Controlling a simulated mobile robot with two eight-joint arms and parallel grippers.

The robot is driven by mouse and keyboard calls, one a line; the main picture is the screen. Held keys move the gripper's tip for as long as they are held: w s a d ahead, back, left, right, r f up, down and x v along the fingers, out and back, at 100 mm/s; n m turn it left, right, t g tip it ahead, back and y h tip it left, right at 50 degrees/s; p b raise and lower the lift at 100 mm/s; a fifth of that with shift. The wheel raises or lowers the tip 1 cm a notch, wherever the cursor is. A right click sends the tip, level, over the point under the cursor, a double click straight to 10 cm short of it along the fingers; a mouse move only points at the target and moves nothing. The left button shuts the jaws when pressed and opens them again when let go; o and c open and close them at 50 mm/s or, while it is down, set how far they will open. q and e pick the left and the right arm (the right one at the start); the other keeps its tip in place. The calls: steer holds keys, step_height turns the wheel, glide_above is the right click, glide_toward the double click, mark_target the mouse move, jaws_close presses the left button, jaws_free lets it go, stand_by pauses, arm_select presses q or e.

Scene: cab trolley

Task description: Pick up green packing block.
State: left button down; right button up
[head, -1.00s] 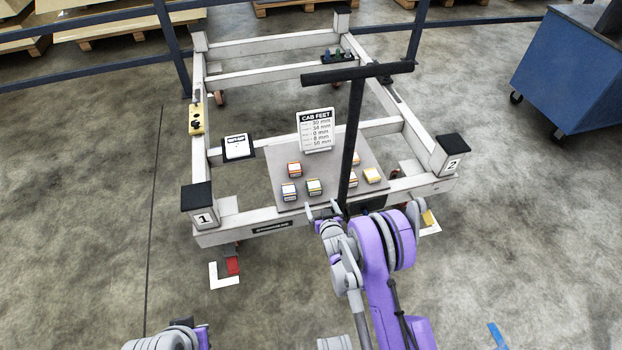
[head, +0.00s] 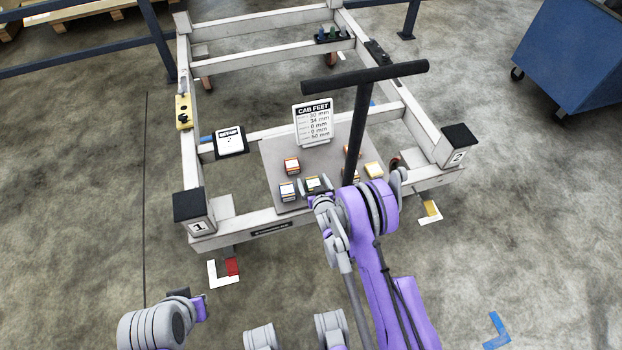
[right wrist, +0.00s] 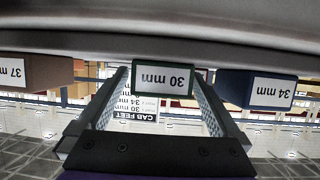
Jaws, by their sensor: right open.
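The green packing block (head: 313,183) stands on the grey board at the front of the trolley, partly hidden by my right gripper (head: 318,189). In the right wrist view, which is upside down, a block with green edges and a "30 mm" label (right wrist: 163,79) sits between the tips of my right gripper (right wrist: 160,88). The jaws are open, one finger on each side of the block. Whether a finger touches it cannot be told. My left gripper (head: 190,302) is low at the left, away from the trolley, and its fingers are not clear.
Blocks labelled "37 mm" (right wrist: 35,72) and "34 mm" (right wrist: 268,91) flank the green one. A red-orange block (head: 291,165) is behind. The "CAB FEET" sign (head: 313,122) stands on the board (head: 272,160). A black T-handle (head: 357,130) rises close to my right arm.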

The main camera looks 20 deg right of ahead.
mark_target(313, 182)
steer(key=shift+s+r, duration=0.2)
steer(key=shift+c, duration=0.2)
steer(key=c, duration=1.5)
steer(key=shift+o, duration=0.2)
steer(key=shift+r, duration=0.1)
step_height(313, 182, up, 9)
steer(key=shift+r+p, duration=0.15)
steer(key=shift+p, duration=0.9)
steer(key=shift+r, duration=0.25)
